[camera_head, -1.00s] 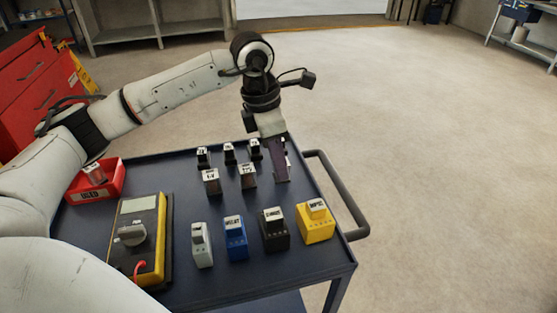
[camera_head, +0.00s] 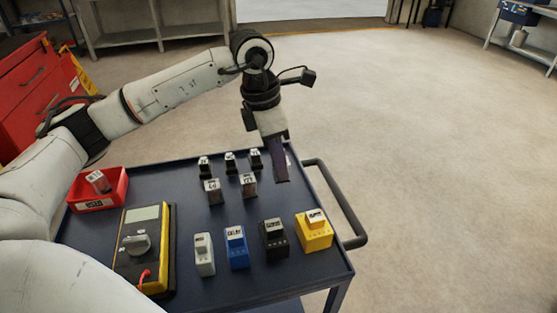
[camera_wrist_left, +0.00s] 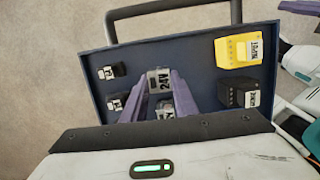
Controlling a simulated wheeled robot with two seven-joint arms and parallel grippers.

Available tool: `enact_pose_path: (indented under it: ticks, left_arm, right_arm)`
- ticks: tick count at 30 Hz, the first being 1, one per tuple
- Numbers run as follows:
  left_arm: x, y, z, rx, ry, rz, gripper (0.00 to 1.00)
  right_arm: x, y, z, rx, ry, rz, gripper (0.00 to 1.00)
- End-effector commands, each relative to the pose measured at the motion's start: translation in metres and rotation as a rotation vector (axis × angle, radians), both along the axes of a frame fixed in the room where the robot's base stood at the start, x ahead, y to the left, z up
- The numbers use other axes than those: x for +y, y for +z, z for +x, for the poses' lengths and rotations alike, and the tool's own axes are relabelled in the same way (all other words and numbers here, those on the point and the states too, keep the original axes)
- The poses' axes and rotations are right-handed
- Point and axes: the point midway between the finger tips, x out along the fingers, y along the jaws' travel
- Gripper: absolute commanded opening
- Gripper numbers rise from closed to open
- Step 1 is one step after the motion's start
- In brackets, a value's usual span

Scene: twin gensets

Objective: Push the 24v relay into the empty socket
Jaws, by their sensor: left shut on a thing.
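My left gripper (camera_head: 282,179) points down over the right part of the blue cart top (camera_head: 308,197). Its purple fingers, also seen in the left wrist view (camera_wrist_left: 159,78), are shut on a small grey relay marked 24V (camera_wrist_left: 160,85). The fingers hide this relay in the head view. I cannot tell whether its underside touches anything. Two clear-sided small blocks (camera_head: 212,191) and (camera_head: 248,185) stand left of the gripper. Three small black blocks (camera_head: 230,162) stand behind them. I cannot make out an empty socket.
Labelled grey (camera_head: 204,262), blue (camera_head: 237,254), black (camera_head: 274,245) and yellow (camera_head: 314,238) blocks line the front. A yellow multimeter (camera_head: 140,245) and a red bin (camera_head: 98,203) holding a block are at the left. A handle (camera_head: 340,205) rims the right edge.

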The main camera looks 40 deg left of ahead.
Motion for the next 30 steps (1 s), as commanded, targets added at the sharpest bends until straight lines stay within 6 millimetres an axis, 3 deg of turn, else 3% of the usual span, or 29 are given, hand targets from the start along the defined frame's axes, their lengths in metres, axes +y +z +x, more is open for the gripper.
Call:
enact_pose_path:
  ticks: [15, 26, 30]
  left_arm:
    - [0.0, 0.048, 0.0, -0.001, 0.0, -0.001, 0.01]
    - [-0.001, 0.049, 0.0, -0.001, -0.007, 0.0, 0.01]
    - [-0.009, 0.054, -0.002, -0.003, -0.13, -0.001, 0.01]
  right_arm:
    - [0.0, 0.037, 0.002, -0.003, 0.0, 0.001, 0.0]
    - [0.0, 0.037, 0.002, -0.003, 0.0, 0.001, 0.0]
    - [0.0, 0.036, 0.002, -0.002, -0.002, 0.0, 0.0]
